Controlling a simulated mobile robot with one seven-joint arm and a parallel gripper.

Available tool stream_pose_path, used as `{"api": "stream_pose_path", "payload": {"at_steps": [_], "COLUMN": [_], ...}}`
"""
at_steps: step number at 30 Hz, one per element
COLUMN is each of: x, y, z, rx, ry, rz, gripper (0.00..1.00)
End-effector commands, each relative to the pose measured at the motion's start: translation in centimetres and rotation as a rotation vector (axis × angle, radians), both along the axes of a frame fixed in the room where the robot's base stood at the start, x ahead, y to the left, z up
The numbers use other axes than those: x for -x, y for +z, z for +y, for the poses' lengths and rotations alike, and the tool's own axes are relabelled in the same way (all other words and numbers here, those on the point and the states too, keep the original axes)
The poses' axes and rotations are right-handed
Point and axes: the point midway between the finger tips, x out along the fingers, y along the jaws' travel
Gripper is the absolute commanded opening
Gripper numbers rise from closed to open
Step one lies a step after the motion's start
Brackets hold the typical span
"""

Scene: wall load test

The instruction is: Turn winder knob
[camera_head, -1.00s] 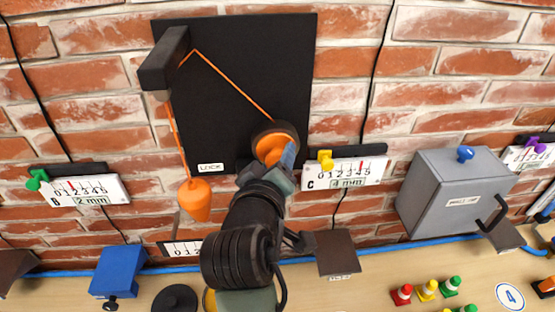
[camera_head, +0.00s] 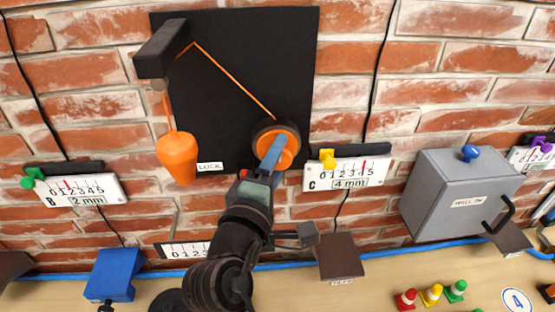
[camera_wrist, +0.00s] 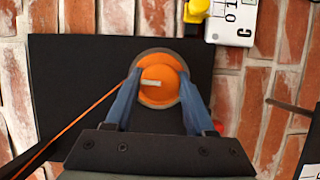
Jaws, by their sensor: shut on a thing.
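The orange winder knob (camera_head: 288,150) sits on a dark round base at the lower right of a black wall panel (camera_head: 240,60). In the wrist view the knob (camera_wrist: 160,80) shows a small pale mark on its face. My gripper (camera_wrist: 158,92) is shut on the knob, with one blue finger on each side of it. An orange cord (camera_head: 235,75) runs from the winder up to a dark bracket (camera_head: 160,52) and down to a hanging orange weight (camera_head: 177,157). The weight hangs left of a white label (camera_head: 210,168) reading LOCK or similar.
A gauge marked C with a yellow pointer (camera_head: 327,158) is close right of the knob. A grey box (camera_head: 455,190) with a handle is farther right. A gauge marked B (camera_head: 85,190) is at left. Small cones (camera_head: 431,294) stand on the bench below.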

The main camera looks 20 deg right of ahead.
Motion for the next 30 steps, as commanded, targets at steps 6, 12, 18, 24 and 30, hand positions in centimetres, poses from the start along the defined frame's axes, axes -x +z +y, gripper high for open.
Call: {"api": "stream_pose_path", "payload": {"at_steps": [6,12,18,24,30], "x": [0.01,0.00,0.01,0.01,0.01], "y": [-0.02,0.01,0.03,0.03,0.02], "z": [-0.03,-0.04,-0.04,-0.04,-0.03], "rx": [0.046,0.054,0.052,0.051,0.051], "ry": [-0.001,-0.001,-0.001,-0.001,0.000], "rz": [0.013,0.016,0.015,0.014,0.013], "gripper": [0.00,0.00,0.00,0.82,0.83]}}
